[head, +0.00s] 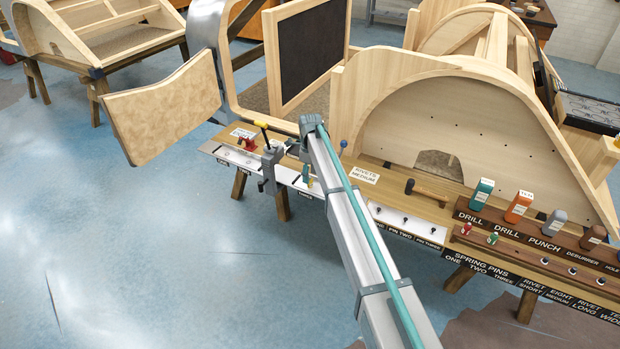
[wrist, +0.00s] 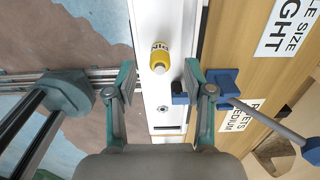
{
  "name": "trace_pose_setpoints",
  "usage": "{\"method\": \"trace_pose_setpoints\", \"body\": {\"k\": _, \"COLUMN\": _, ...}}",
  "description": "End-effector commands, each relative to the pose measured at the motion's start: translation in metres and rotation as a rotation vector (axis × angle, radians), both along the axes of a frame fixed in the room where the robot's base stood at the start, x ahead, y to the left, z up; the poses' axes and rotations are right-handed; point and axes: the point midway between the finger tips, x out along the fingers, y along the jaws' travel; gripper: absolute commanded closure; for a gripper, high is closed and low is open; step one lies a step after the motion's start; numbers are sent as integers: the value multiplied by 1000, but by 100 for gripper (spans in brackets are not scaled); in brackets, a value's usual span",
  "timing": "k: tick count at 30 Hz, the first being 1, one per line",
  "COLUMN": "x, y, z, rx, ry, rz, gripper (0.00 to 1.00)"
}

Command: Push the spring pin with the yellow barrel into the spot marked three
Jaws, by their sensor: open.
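The spring pin with the yellow barrel (wrist: 160,54) is over the white strip in the wrist view, its pale end toward my gripper. My gripper (wrist: 160,74) is open, with one teal finger on each side of the pin's near end and gaps between. Whether the pin is seated in the strip is unclear. In the head view my gripper (head: 308,178) is low over the strip, partly hidden by my arm, with a bit of yellow beside it. A "PIN THREE" label (head: 431,241) is on the right-hand white strip; labels below my gripper are too small to read.
A grey clamp (head: 267,168) with a yellow-tipped lever stands left of my gripper. A blue-knobbed lever (wrist: 275,122) is close on the right in the wrist view. A hammer (head: 427,192), bottles and a labelled spring pin rack (head: 490,268) are farther right.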

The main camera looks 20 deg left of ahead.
Motion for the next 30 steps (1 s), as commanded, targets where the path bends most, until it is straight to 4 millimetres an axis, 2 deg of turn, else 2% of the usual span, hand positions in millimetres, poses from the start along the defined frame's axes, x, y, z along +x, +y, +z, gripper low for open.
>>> {"method": "trace_pose_setpoints", "body": {"k": 9, "x": 0, "y": 0, "z": 62, "rx": 1, "ry": -2, "rz": 0, "gripper": 47}}
{"method": "trace_pose_setpoints", "body": {"k": 15, "x": 0, "y": 0, "z": 88, "rx": 1, "ry": -1, "rz": 0, "gripper": 47}}
{"method": "trace_pose_setpoints", "body": {"k": 21, "x": 0, "y": 0, "z": 97, "rx": 0, "ry": 0, "rz": 0, "gripper": 47}}
{"method": "trace_pose_setpoints", "body": {"k": 30, "x": 0, "y": 0, "z": 97, "rx": 0, "ry": 0, "rz": 0, "gripper": 47}}
